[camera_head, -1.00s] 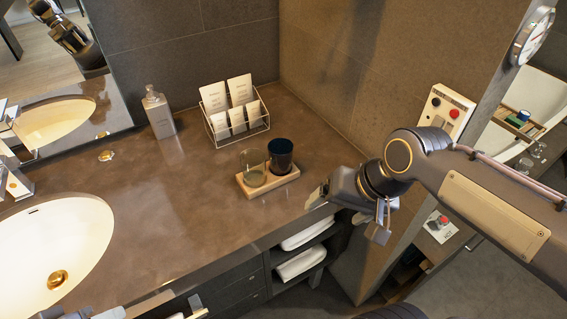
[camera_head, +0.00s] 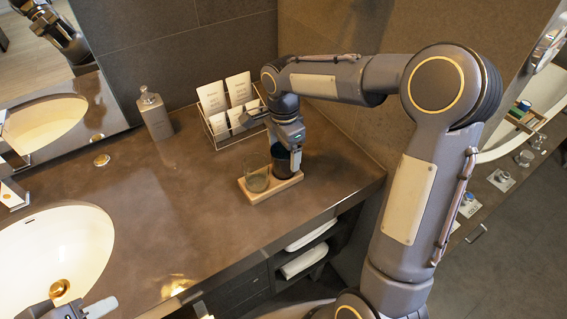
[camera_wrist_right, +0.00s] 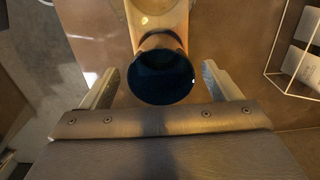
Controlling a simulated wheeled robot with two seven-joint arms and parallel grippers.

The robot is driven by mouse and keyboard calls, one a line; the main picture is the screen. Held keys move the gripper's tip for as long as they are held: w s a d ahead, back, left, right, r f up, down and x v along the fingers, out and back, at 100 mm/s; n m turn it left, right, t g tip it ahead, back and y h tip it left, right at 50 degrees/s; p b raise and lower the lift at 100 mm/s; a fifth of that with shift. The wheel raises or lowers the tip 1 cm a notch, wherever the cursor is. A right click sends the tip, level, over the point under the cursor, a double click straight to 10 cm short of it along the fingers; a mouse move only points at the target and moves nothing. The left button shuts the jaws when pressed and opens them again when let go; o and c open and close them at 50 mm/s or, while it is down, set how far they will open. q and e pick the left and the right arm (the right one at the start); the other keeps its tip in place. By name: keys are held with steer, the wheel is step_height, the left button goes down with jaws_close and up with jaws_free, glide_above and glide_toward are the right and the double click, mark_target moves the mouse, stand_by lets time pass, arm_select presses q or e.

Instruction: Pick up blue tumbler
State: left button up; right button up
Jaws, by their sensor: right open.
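The dark blue tumbler (camera_head: 282,165) stands on a small wooden tray (camera_head: 262,195) on the counter, beside a clear glass (camera_head: 257,180). My right gripper (camera_head: 290,150) is above the tumbler, pointing down, and hides part of it. In the right wrist view, the tumbler (camera_wrist_right: 160,78) shows between the two spread fingers of my right gripper (camera_wrist_right: 160,88), with a gap on each side. My left gripper (camera_head: 80,311) is at the bottom left edge, mostly cut off, and its opening is unclear.
A wire rack with white cards (camera_head: 228,105) stands close behind the tumbler and tray. A soap dispenser (camera_head: 154,115) stands further left. A white sink (camera_head: 70,235) is at the left. The counter between sink and tray is clear.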

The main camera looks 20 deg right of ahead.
mark_target(283, 157)
steer(key=shift+f, duration=1.5)
steer(key=shift+c, duration=0.4)
steer(key=c, duration=1.1)
steer(key=shift+w+r, duration=0.1)
